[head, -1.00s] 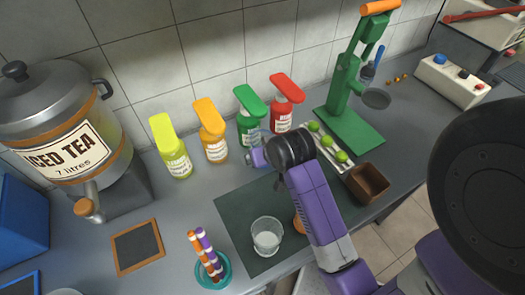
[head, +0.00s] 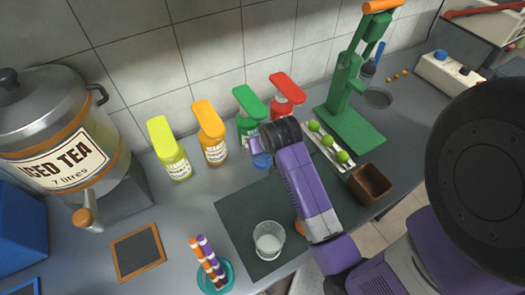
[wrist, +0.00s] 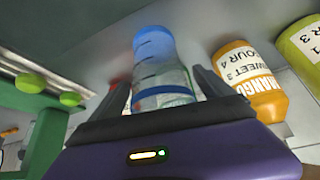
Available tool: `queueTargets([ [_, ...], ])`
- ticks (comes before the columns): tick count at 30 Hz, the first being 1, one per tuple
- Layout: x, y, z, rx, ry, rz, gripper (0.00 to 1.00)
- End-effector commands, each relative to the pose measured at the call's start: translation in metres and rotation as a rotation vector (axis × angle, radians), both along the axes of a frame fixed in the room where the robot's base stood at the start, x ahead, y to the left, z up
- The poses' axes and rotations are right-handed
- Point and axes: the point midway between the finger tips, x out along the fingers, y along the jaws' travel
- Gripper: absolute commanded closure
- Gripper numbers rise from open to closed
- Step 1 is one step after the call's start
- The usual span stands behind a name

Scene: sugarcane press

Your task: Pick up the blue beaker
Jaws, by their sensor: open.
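The blue beaker (wrist: 160,72) shows in the wrist view as a clear vessel with dark marks, a blue end and a blue band. It lies between the two dark fingers of my open gripper (wrist: 164,88), with the right finger close to its side. I cannot tell whether either finger touches it. In the head view only a small blue part of the beaker (head: 262,160) shows below my gripper (head: 256,145), near the green bottle (head: 249,112). My wrist hides the rest.
Orange (head: 210,135), yellow (head: 170,150) and red (head: 286,97) bottles stand along the wall. A tray of limes (head: 328,147), a brown box (head: 371,184) and a green press (head: 350,125) are to the right. A glass (head: 268,240) stands on the dark mat (head: 240,215).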

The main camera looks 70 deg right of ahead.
Motion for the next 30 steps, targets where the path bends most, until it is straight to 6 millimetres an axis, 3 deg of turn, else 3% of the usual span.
queueTargets([
  [6, 0.008, -0.01, -0.019, 0.0, 0.0, -0.001, 0.09],
  [14, 0.01, -0.01, -0.022, 0.0, -0.001, -0.001, 0.09],
  [24, 0.01, -0.01, -0.022, -0.001, 0.0, -0.001, 0.74],
  [26, 0.01, -0.01, -0.021, -0.001, 0.0, -0.001, 0.83],
  [30, 0.01, -0.01, -0.021, -0.001, 0.0, -0.001, 0.84],
])
